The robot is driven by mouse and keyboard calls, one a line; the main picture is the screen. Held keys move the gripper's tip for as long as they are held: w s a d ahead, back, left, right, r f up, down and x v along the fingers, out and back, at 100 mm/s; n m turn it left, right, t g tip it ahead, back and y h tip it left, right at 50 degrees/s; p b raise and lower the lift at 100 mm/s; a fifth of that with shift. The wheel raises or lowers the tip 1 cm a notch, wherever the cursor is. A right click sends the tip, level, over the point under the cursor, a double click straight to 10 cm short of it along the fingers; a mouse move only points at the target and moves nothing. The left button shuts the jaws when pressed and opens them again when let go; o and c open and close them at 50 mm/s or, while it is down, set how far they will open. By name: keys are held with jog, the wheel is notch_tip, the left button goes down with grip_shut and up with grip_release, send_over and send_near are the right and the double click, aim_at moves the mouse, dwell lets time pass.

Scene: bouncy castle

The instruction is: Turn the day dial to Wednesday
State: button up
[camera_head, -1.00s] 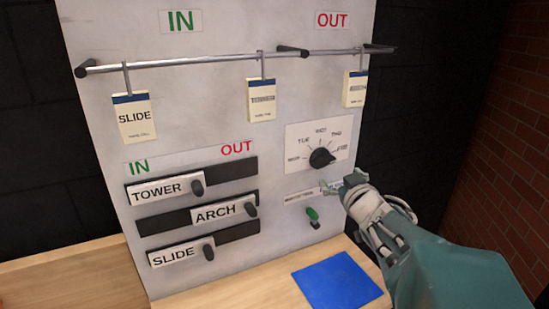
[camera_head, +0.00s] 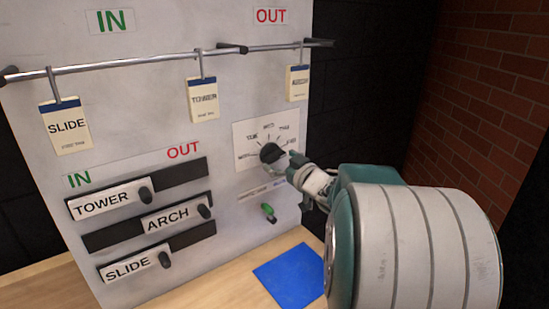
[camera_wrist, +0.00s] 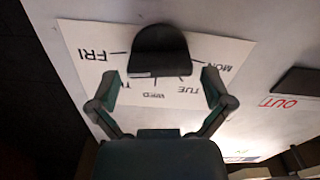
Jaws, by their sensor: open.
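The day dial is a dark round knob (camera_head: 271,153) on a white card (camera_head: 246,160) at the right of the grey panel, with day labels in an arc above it. In the wrist view the knob (camera_wrist: 158,48) is at the top centre, with FRI to its left, WED and TUE below and MON to its right. Its pointing direction is unclear. My gripper (camera_head: 291,165) is right beside the knob in the head view. In the wrist view my gripper (camera_wrist: 160,78) is open, its fingers spread to either side just below the knob. Contact cannot be told.
A green-tipped switch (camera_head: 268,212) is below the dial. A blue mat (camera_head: 290,275) lies on the wooden ledge. TOWER (camera_head: 104,203), ARCH (camera_head: 170,219) and SLIDE (camera_head: 128,268) sliders are at left. Tags hang from a rail (camera_head: 130,62) above. A brick wall (camera_head: 490,100) is at right.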

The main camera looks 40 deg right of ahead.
jog(key=shift+w, duration=0.95)
jog(key=c, duration=0.9)
jog(key=shift+o, duration=0.2)
